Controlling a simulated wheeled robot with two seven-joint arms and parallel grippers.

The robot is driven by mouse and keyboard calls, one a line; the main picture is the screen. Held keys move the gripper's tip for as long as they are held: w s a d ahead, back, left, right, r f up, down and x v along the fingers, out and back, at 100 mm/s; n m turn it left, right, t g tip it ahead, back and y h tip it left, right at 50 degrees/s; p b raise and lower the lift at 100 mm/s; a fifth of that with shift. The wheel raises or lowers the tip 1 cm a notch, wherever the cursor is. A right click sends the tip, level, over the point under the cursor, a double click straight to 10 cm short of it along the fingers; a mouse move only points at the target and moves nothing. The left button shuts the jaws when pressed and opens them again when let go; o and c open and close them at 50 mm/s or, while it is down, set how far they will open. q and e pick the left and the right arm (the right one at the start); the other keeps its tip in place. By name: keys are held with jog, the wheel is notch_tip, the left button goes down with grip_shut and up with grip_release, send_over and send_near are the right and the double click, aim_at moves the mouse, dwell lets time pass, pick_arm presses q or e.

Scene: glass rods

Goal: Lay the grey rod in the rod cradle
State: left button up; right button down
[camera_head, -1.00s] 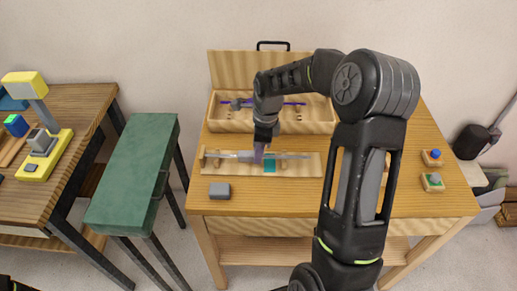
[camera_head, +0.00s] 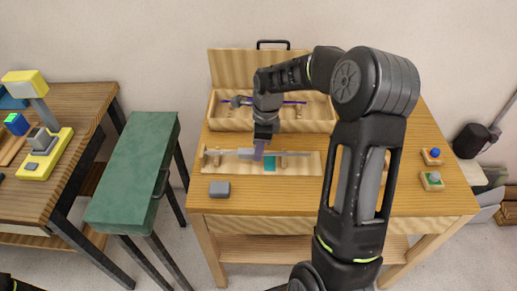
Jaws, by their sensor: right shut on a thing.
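The thin grey rod (camera_head: 297,154) lies roughly level, left to right, over a pale wooden board with small uprights, which looks like the rod cradle (camera_head: 307,170). My right gripper (camera_head: 259,153) points down and is shut on the rod left of its middle. The rod's left part shows near the board's left upright. I cannot tell whether the rod touches the uprights or hangs just above them. A teal patch (camera_head: 270,165) shows on the board below the rod.
An open wooden case (camera_head: 318,122) with a purple rod (camera_head: 293,102) stands behind the board. A grey block (camera_head: 219,189) lies at the table's front left. Two small button blocks (camera_head: 432,157) sit at the right. A green bench (camera_head: 134,175) stands left of the table.

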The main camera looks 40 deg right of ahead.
jog(key=shift+f+b, duration=0.8)
jog(key=shift+f, duration=0.25)
dwell(1.1)
jog(key=c, duration=1.1)
grip_release()
jog(key=shift+r, duration=0.1)
jog(key=shift+s+d+r+b, duration=0.1)
jog(key=shift+d+r+b, duration=0.1)
jog(key=shift+r, duration=1.05)
jog(key=shift+s+d+r+b, duration=0.1)
jog(key=shift+r+b, duration=0.15)
jog(key=shift+r, duration=1.05)
jog(key=shift+s+d+r+b, duration=0.1)
jog(key=shift+r+b, duration=0.1)
jog(key=shift+r, duration=1.05)
